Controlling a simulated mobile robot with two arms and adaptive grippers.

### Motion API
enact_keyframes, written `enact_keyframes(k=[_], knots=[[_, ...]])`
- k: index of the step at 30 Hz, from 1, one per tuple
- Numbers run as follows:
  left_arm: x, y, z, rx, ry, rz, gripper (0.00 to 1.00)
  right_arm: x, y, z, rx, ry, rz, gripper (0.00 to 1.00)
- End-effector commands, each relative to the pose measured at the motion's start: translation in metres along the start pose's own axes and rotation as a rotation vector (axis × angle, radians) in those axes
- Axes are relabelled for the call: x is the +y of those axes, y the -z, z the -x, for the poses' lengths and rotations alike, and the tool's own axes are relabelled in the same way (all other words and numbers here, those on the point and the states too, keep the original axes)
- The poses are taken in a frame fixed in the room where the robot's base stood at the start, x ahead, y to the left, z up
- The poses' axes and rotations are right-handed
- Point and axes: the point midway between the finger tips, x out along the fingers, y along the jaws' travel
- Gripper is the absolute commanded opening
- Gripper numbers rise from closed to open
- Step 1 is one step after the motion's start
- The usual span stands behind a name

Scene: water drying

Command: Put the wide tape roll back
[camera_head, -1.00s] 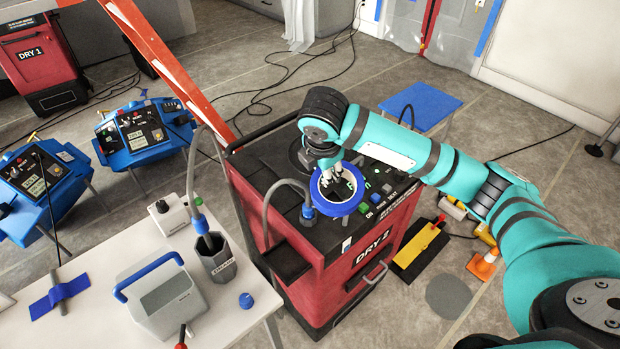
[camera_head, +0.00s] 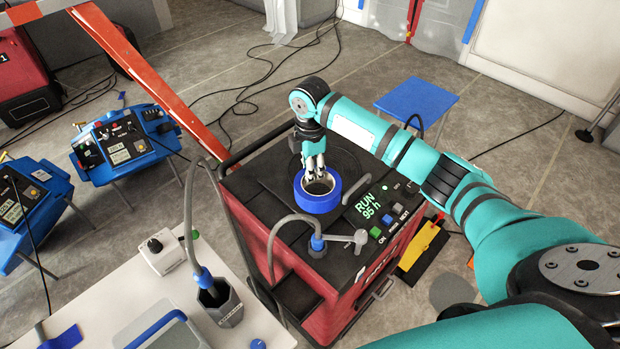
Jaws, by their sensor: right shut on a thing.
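The wide blue tape roll (camera_head: 316,204) is over the black top of the red DRY 2 machine (camera_head: 265,183), left of its lit panel. Its open side faces up and shows a pale inner ring. My right gripper (camera_head: 316,176) reaches down from above and is shut on the far side of the roll. I cannot tell whether the roll rests on the top or hangs just above it. My left gripper is not in view.
A grey hose with a blue collar (camera_head: 317,242) and a grey valve handle (camera_head: 352,239) stand at the machine's front. A white table (camera_head: 110,290) holds a dark hose cup (camera_head: 220,303). A blue stool (camera_head: 416,98) stands behind.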

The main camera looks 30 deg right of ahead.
Motion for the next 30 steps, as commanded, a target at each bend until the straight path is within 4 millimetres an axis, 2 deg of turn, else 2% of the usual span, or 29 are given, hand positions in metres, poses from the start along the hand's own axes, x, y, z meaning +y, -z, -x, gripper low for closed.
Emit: enact_keyframes(k=[2, 5, 9, 13, 15, 19, 20, 24, 25, 30], knots=[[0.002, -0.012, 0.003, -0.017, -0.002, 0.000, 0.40, 0.000, 0.000, -0.006, 0.000, 0.000, 0.000, 0.00], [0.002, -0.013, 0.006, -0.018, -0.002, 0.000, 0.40, -0.001, 0.000, -0.020, -0.001, 0.003, 0.001, 0.00], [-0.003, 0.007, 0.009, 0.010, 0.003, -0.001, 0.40, -0.001, 0.001, -0.037, 0.000, 0.000, 0.001, 0.00], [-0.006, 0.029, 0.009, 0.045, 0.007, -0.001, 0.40, 0.000, 0.001, -0.042, 0.000, -0.002, 0.001, 0.00], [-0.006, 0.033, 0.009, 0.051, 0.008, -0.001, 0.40, 0.000, 0.001, -0.042, 0.000, -0.002, 0.002, 0.00], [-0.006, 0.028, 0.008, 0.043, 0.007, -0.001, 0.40, 0.000, 0.001, -0.042, 0.000, -0.002, 0.002, 0.00], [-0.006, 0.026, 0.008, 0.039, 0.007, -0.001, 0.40, -0.001, 0.000, -0.043, 0.000, -0.002, 0.002, 0.25], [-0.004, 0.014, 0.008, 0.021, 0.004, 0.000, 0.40, 0.000, 0.000, -0.042, 0.000, -0.002, 0.002, 0.43], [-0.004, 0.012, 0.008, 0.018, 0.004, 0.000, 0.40, 0.000, 0.000, -0.042, 0.000, -0.002, 0.002, 0.47], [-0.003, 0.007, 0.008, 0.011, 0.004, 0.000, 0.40, 0.000, 0.000, -0.042, 0.000, -0.002, 0.002, 0.47]])
